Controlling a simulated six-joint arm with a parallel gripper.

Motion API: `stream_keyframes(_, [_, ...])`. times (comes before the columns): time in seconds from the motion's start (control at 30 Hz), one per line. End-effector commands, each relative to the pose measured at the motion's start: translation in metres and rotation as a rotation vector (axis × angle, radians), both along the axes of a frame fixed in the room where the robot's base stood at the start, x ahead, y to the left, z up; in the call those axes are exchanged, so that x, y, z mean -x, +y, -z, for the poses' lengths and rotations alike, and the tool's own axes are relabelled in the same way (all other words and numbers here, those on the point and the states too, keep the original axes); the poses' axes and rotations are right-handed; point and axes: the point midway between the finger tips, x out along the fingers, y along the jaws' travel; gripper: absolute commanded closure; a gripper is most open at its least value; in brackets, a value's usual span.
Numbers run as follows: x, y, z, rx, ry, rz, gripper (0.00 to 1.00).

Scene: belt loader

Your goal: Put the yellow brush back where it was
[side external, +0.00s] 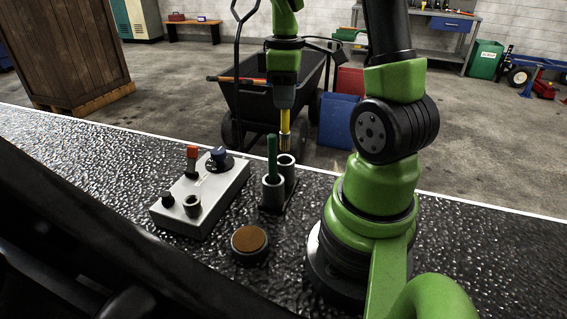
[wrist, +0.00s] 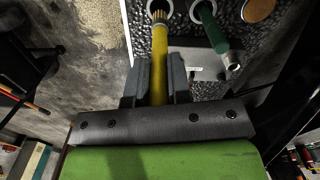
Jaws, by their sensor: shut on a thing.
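My gripper (side external: 284,103) is shut on the yellow brush (side external: 285,120) and points straight down. The brush hangs upright, its lower end right at the mouth of the rear cup (side external: 286,173) of a dark two-cup holder (side external: 278,207). I cannot tell whether the tip is just above or just inside the rim. In the wrist view the yellow brush (wrist: 158,65) runs between my fingers (wrist: 156,82), its end lined up with a round cup mouth (wrist: 160,6). The green brush (side external: 272,157) stands in the front cup (side external: 273,190); it also shows in the wrist view (wrist: 213,32).
A grey control box (side external: 200,195) with a red-topped lever (side external: 192,155) and knobs stands left of the holder. A round brown-topped pad (side external: 249,241) lies in front. A black cart (side external: 265,95) stands behind, beyond the table edge.

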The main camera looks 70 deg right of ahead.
Motion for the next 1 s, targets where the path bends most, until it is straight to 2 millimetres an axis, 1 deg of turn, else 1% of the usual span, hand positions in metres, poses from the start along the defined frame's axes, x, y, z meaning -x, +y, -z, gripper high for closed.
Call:
stream_keyframes(0.03, [0.002,0.001,0.011,-0.006,0.007,0.003,1.0])
stream_keyframes(0.13, [0.001,0.001,0.029,-0.006,0.007,0.0,1.0])
stream_keyframes(0.2, [0.001,0.001,0.038,-0.006,0.005,0.001,1.0])
stream_keyframes(0.33, [0.001,0.001,0.05,-0.004,0.005,-0.002,1.0])
stream_keyframes(0.53, [0.001,0.001,0.08,-0.005,0.005,-0.001,1.0])
stream_keyframes(0.63, [0.0,0.001,0.086,-0.002,0.002,-0.002,1.0])
stream_keyframes(0.97, [0.0,0.001,0.089,-0.002,0.002,-0.002,1.0])
stream_keyframes(1.0, [0.0,0.0,0.09,-0.002,0.001,-0.003,0.8])
